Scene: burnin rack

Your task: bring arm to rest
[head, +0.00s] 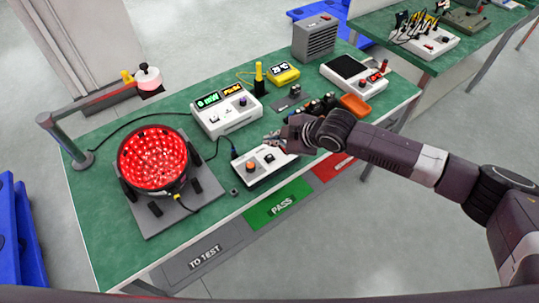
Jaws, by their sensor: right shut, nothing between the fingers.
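My right gripper (278,139) reaches in from the right over the green workbench (105,225). It is shut and empty. Its fingertips are just above or beside the back of a small white control box (258,177) with an orange knob and a black switch; I cannot tell whether they touch it. My right arm stretches from the right edge across the front of the bench and hides part of it. My left gripper is not in view.
A round red-lit lamp fixture (153,158) stands at the bench's left. An orange tray (354,105) lies near the arm.

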